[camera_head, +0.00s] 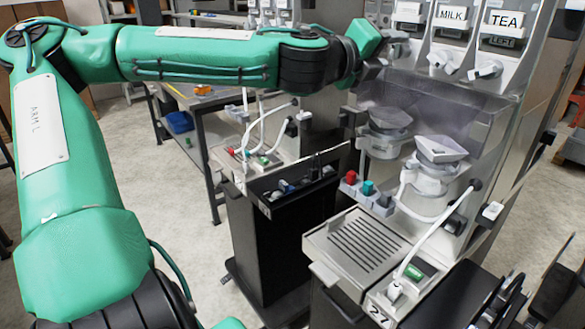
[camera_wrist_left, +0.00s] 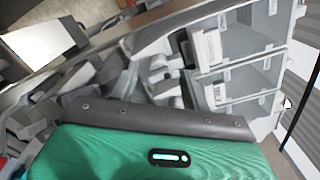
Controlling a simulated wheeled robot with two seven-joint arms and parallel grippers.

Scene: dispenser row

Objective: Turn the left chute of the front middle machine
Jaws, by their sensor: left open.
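The grey dispenser machine (camera_head: 455,85) at the right of the head view has a row of canisters labelled MILK (camera_head: 452,14) and TEA (camera_head: 506,20). A small plate below TEA reads LEFT. White chutes stick out under MILK (camera_head: 440,61) and under TEA (camera_head: 487,70). My left gripper (camera_head: 376,64) is open beside the leftmost canister (camera_head: 408,14) of this row and partly hides the chute area there. Contact with a chute cannot be told. In the left wrist view, pale chute parts (camera_wrist_left: 163,78) show beyond my green gripper housing. The fingertips are hard to make out there. My right gripper is out of view.
Mixing bowls (camera_head: 436,158) sit under the canisters, above a slotted drip tray (camera_head: 357,240). A white-handled wand (camera_head: 435,236) rises at its right. Another machine stands to the left with a tray (camera_head: 262,160). Clear canisters (camera_wrist_left: 240,40) fill the right of the wrist view.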

